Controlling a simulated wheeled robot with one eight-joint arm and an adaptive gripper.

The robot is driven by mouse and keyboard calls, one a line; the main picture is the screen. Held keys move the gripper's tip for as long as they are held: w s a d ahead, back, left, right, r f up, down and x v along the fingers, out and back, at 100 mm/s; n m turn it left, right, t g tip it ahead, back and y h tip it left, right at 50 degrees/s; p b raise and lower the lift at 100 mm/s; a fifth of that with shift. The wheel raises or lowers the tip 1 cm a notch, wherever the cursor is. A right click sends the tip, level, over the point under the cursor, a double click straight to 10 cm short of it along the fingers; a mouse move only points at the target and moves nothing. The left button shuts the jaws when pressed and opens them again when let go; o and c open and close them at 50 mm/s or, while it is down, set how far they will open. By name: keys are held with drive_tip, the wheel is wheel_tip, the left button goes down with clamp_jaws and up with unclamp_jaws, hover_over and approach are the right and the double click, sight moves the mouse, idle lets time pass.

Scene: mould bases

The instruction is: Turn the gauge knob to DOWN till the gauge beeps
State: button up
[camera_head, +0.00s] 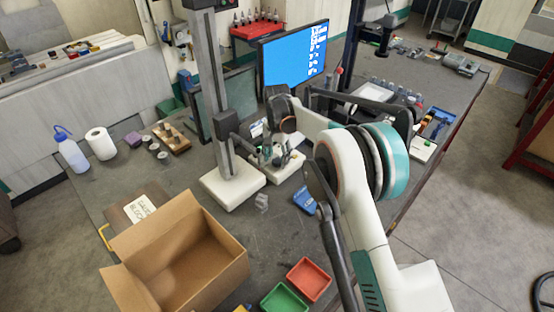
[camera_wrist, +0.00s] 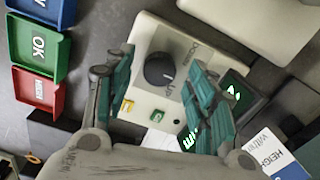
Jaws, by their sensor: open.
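The black round gauge knob (camera_wrist: 159,70) sits on a pale panel (camera_wrist: 145,38) in the wrist view. Small dark lettering and a light pointer mark show beside and on it; the lettering is hard to read. My gripper (camera_wrist: 160,66) is open, its teal fingers on either side of the knob. I cannot tell whether either finger touches it. A dark display with green digits (camera_wrist: 190,140) is partly hidden behind the right finger. In the head view, the height gauge (camera_head: 232,188) has a white base and tall grey column. My gripper (camera_head: 272,152) is low beside it, and the knob is hidden.
An open cardboard box (camera_head: 190,265), a green bin (camera_head: 284,299) and a red bin (camera_head: 309,279) stand in front. A monitor (camera_head: 291,57) stands behind. A bottle (camera_head: 71,150) and paper roll (camera_head: 101,144) are at the left.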

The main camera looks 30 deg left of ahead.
drive_tip(key=shift+f, duration=0.75)
drive_tip(key=c, duration=1.1)
